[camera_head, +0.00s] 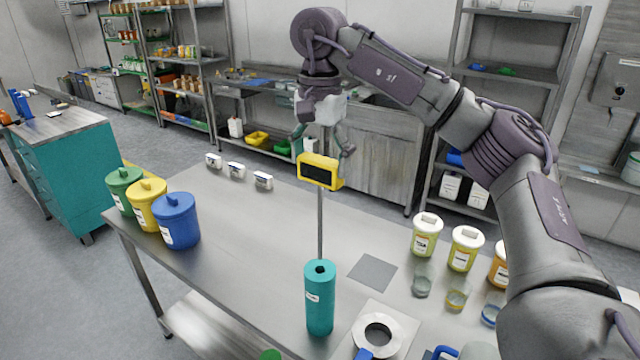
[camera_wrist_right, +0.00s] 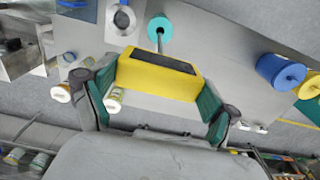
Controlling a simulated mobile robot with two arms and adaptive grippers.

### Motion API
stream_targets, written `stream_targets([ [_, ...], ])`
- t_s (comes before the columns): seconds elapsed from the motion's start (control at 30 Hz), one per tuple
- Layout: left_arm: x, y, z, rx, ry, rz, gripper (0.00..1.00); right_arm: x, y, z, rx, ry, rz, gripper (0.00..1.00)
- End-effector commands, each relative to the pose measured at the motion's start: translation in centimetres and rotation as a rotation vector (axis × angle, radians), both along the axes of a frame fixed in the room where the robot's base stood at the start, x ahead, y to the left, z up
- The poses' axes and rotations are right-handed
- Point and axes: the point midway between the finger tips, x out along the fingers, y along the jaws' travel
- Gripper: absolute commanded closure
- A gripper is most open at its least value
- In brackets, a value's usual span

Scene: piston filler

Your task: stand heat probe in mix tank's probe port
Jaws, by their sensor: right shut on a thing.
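The heat probe is a yellow box with a dark display (camera_head: 320,171) on a long thin metal rod, held upright with the rod down. My right gripper (camera_head: 323,148) is shut on the yellow box; in the right wrist view the box (camera_wrist_right: 150,74) sits between its teal fingers (camera_wrist_right: 155,92). A teal cylinder with a dark hole in its top (camera_head: 320,300) stands on the table below the probe. The rod's lower end meets the cylinder's far rim in the picture; I cannot tell whether it is behind or above it. I cannot make out a mix tank for certain. My left gripper is out of view.
Green, yellow and blue lidded canisters (camera_head: 178,222) stand at the table's left edge. Small white blocks (camera_head: 236,169) lie at the back. A white plate with a ring (camera_head: 378,338) is right of the cylinder. Lidded jars (camera_head: 426,234) and glasses (camera_head: 421,285) stand further right.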

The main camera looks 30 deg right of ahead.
Motion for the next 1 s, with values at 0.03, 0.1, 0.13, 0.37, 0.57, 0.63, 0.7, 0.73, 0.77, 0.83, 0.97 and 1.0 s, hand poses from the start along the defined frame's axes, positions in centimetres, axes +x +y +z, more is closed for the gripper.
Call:
stream_targets([
  [0.03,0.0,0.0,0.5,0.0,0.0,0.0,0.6,0.0,0.0,1.6,-0.001,-0.006,0.0,0.54],
  [0.1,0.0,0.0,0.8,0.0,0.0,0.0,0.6,0.0,0.0,2.9,0.0,-0.004,-0.001,0.54],
  [0.13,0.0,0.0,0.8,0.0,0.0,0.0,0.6,0.0,0.0,3.4,-0.001,-0.005,-0.001,0.54],
  [0.37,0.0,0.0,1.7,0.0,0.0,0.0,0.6,0.0,0.0,5.9,0.0,-0.001,0.001,0.54],
  [0.57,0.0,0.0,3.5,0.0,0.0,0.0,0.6,0.0,0.0,7.7,0.001,0.0,0.001,0.54],
  [0.63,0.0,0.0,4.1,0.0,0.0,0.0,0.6,0.0,0.0,8.2,0.001,0.0,0.001,0.54],
  [0.7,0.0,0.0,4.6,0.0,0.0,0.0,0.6,0.0,0.0,8.7,0.001,0.0,0.001,0.54],
  [0.73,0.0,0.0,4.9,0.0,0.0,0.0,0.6,0.0,0.0,8.9,0.001,0.0,0.001,0.54],
  [0.77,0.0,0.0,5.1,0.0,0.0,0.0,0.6,0.0,0.0,9.1,0.001,0.0,0.001,0.54],
  [0.83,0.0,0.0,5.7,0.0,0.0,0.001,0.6,0.0,0.0,9.6,0.0,0.0,0.001,0.54],
  [0.97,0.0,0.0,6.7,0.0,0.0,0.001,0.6,0.0,0.0,10.5,0.0,0.0,0.0,0.54],
  [1.0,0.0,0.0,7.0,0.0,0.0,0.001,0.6,0.0,0.0,10.8,0.0,0.0,0.0,0.54],
])
